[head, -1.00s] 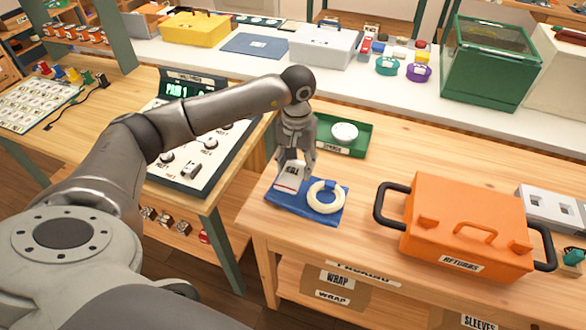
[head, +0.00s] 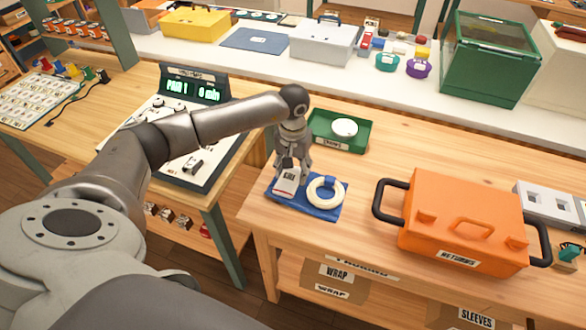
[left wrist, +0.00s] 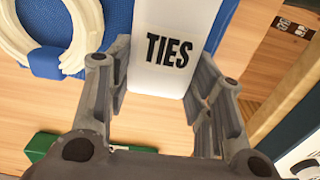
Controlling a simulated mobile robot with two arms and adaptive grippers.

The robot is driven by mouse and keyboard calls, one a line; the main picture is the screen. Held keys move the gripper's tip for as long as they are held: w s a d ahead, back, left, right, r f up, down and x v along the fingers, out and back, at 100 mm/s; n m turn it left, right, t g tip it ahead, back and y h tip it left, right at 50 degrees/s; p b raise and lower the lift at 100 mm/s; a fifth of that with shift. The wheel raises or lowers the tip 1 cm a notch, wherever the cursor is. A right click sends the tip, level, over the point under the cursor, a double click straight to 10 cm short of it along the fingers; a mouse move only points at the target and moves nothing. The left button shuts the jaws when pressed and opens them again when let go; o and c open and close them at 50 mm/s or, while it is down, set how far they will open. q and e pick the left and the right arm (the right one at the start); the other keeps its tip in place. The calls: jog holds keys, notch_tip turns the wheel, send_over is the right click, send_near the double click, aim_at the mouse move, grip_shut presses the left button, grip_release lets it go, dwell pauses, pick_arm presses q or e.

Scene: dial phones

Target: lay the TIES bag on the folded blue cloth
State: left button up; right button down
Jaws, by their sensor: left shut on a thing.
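The white TIES bag (head: 286,183) is at the left part of the folded blue cloth (head: 325,213) on the wooden table. In the left wrist view the bag (left wrist: 166,50) shows its black lettering between my fingers. My left gripper (head: 291,172) is shut on the bag from above, with a finger (left wrist: 100,85) on each side. The bag's lower end appears at the cloth; I cannot tell whether it rests on it. A cream ring-shaped coil with a blue band (head: 326,193) lies on the cloth to the right. My right gripper is not in view.
A green tray (head: 340,145) with a white round item stands behind the cloth. An orange RETURNS case (head: 465,225) with black handles is to the right. The control panel (head: 190,145) is left, across a gap. Bare wood lies between cloth and case.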

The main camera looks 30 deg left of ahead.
pick_arm(q)
jog(key=shift+f+b, duration=0.35)
jog(key=shift+f, duration=0.05)
jog(key=o, duration=0.7)
jog(key=shift+s, duration=0.1)
jog(key=shift+o, duration=0.2)
jog(key=shift+r+p, duration=0.45)
jog(key=shift+p, duration=0.1)
jog(key=shift+r+p, duration=0.4)
jog(key=shift+p, duration=0.1)
notch_tip(320, 180, up, 12)
jog(key=b, duration=0.3)
jog(key=shift+f, duration=0.15)
